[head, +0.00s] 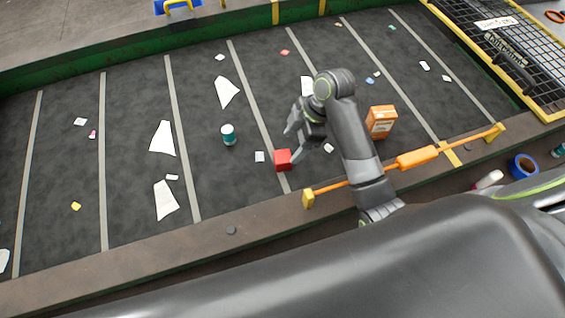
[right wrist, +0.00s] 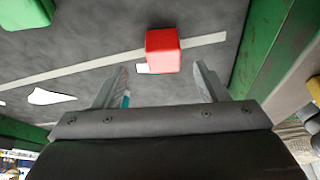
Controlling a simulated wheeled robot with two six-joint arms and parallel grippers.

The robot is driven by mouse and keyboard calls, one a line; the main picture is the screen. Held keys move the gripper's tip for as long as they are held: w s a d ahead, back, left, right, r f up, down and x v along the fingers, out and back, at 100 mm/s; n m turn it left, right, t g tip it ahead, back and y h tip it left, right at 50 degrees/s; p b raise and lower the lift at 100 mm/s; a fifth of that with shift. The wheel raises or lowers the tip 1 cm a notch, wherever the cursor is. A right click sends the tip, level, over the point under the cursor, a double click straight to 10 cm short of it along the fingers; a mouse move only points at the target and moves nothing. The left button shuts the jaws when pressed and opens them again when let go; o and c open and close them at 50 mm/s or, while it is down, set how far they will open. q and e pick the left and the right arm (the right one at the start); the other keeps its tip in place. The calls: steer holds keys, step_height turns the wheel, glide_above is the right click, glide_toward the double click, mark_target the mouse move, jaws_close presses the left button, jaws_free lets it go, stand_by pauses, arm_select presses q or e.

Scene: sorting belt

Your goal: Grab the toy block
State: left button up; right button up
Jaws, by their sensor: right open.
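The toy block is a red cube (head: 283,160) on the dark belt, near the belt's front edge in the head view. In the right wrist view the red cube (right wrist: 163,50) lies ahead of the fingertips, between their lines and a little right of centre. My right gripper (head: 296,143) is over the belt close beside the cube. In the right wrist view its two fingers (right wrist: 160,78) are apart, with nothing held between them. I cannot tell whether a finger touches the cube. My left gripper is not in view.
A teal-and-white can (head: 228,135) stands left of the cube. An orange box (head: 381,122) stands right of my right arm. An orange bar (head: 415,158) runs along the belt's front edge. Paper scraps (head: 164,138) lie about. A wire basket (head: 500,45) is at the far right.

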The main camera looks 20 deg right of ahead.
mark_target(286, 156)
steer(key=shift+a+f, duration=0.25)
steer(key=x, duration=0.1)
steer(key=p+x, duration=0.1)
steer(key=x, duration=0.2)
steer(key=shift+s+a+f, duration=0.1)
steer(key=shift+s+f, duration=0.15)
steer(key=shift+f, duration=0.05)
steer(key=shift+a+f+p, duration=0.15)
steer(key=shift+f+p, duration=0.15)
steer(key=shift+f, duration=0.15)
steer(key=c, duration=1.1)
